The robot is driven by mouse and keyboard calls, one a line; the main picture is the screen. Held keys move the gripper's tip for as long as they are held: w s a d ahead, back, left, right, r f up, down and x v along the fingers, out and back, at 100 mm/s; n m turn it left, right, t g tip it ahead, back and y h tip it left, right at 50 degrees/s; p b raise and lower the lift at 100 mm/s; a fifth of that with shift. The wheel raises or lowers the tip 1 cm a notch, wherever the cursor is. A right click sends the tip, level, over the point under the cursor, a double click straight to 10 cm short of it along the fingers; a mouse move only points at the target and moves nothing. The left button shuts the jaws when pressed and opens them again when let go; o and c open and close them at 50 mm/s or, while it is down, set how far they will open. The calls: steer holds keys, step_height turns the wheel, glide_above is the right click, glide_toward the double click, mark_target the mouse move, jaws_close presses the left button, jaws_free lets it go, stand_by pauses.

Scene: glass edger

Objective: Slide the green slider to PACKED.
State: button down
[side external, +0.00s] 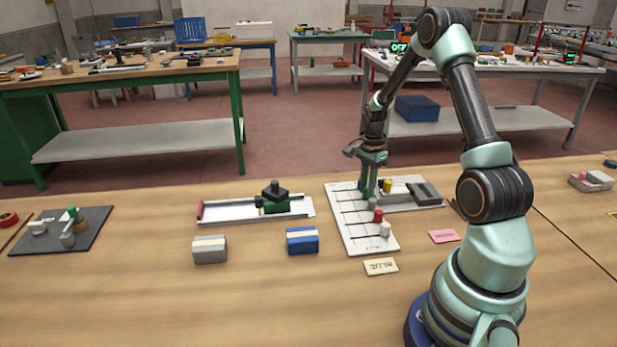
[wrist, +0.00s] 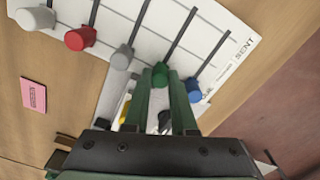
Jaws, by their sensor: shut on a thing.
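The white slider board (side external: 352,228) lies on the bench below my gripper (side external: 369,190). In the wrist view the board (wrist: 224,22) has several dark slots with a row of knobs near their lower ends. The green slider (wrist: 161,69) is between the fingertips of my gripper (wrist: 160,82), which is shut on it. The blue knob (wrist: 193,91) is to its right and a grey knob (wrist: 122,58) to its left. The word SENT reads at the board's edge; no PACKED mark is readable. In the side view my gripper hides the green slider.
A red knob (wrist: 79,38) and a pale grey knob (wrist: 36,17) stand further left in the row. A pink card (side external: 443,236) lies nearby. A blue block (side external: 302,241) stands left.

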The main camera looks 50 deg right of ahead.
mark_target(352, 200)
steer(key=w+a, duration=0.2)
steer(key=w, duration=0.1)
steer(key=shift+a, duration=0.4)
steer(key=c, duration=1)
jaws_free()
steer(key=shift+s, duration=0.1)
step_height(352, 200, up, 12)
steer(key=shift+r, duration=0.1)
